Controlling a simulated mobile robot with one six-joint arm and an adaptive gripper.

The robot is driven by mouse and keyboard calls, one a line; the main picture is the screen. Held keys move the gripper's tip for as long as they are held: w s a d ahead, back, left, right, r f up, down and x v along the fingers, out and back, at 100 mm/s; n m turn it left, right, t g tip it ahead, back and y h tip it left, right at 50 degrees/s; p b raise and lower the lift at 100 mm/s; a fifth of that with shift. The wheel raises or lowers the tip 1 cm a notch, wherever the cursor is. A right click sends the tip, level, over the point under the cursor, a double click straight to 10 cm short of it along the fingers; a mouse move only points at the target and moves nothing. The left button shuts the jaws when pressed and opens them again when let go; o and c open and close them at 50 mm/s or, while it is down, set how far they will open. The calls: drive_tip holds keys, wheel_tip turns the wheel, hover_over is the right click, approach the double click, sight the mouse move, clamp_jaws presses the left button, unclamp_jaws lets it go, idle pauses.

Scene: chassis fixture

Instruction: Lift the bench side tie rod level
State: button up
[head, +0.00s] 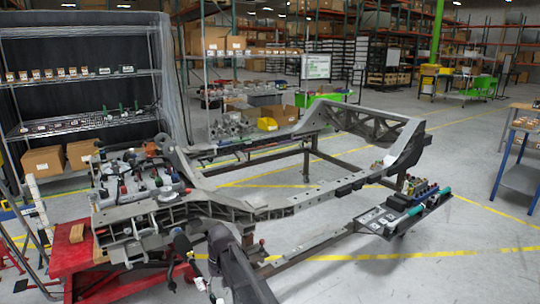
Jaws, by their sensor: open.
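The grey chassis frame (262,203) runs from the near left to the far right. At its near left end, a black ribbed piece that looks like a boot (183,243) has a thin rod sloping down from it to a pale end (200,284). It looks like a tie rod hanging tilted, but I cannot be sure that it is the bench side one. A dark, bulky shape rises from the bottom edge just right of it and covers part of the frame. I cannot make out my gripper's fingers anywhere, and nothing is visibly gripping the rod.
A red stand (85,262) is under the frame's near left end. A tray of tools and parts (392,216) sticks out at the frame's right side. A blue table (520,178) stands at the right edge. The floor (450,260) at lower right is clear.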

drive_tip(key=s+d+m+t+h, duration=0.1)
drive_tip(key=s+d+m, duration=0.35)
drive_tip(key=d, duration=1.25)
drive_tip(key=s+d+m+t, duration=0.1)
drive_tip(key=s+d, duration=0.6)
drive_tip(key=d, duration=1)
wheel_tip(320, 180, down, 10)
drive_tip(key=s+b, duration=0.3)
drive_tip(key=b, duration=0.7)
wheel_tip(320, 180, up, 18)
drive_tip(key=p, duration=1.8)
drive_tip(key=shift+w+d+f+g, duration=0.15)
drive_tip(key=shift+w+d+g, duration=0.05)
drive_tip(key=shift+g, duration=0.2)
drive_tip(key=shift+f, duration=0.1)
